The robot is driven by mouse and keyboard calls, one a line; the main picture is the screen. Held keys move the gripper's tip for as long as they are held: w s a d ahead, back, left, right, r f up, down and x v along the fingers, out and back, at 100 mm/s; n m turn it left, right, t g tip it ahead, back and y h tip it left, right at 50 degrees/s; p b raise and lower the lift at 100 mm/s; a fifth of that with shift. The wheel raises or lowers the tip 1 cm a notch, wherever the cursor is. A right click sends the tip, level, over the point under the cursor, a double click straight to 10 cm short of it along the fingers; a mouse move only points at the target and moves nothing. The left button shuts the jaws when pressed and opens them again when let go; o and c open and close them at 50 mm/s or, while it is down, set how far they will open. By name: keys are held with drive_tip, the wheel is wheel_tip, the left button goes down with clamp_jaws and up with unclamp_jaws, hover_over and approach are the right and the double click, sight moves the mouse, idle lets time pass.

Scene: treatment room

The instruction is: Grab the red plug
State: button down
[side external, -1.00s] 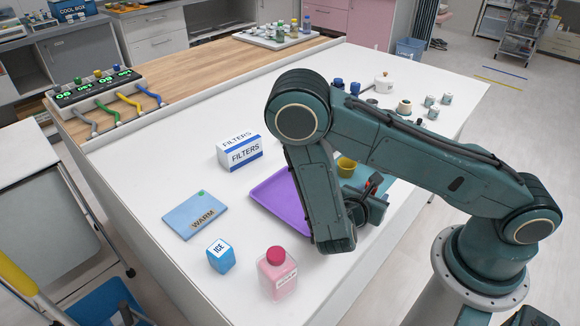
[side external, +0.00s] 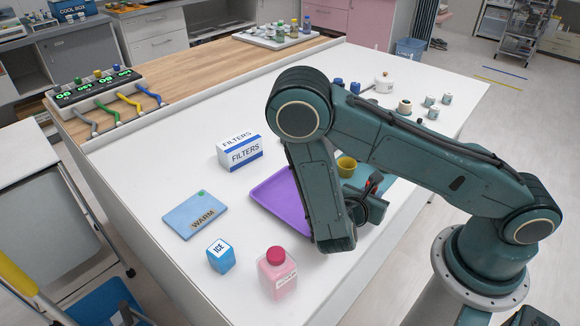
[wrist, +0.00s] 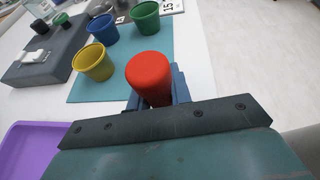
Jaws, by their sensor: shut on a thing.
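The red plug (wrist: 149,78) is a round-topped red cylinder in the middle of the wrist view. My gripper (wrist: 157,98) is shut on it, with a finger on each side. The plug's lower part is hidden by the gripper. In the side view a small bit of red, the plug (side external: 375,179), shows beside my gripper, mostly hidden by my arm.
A yellow cup (wrist: 93,62), blue cup (wrist: 103,28) and green cup (wrist: 146,15) stand on a teal mat (wrist: 119,84) just beyond. A purple tray (side external: 280,201) lies to the left. A pink bottle (side external: 278,273) stands nearer the side camera.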

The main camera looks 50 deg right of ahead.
wheel_tip(320, 180, up, 20)
drive_tip(key=shift+f, duration=0.15)
idle(1.0)
drive_tip(key=shift+w, duration=0.1)
idle(0.5)
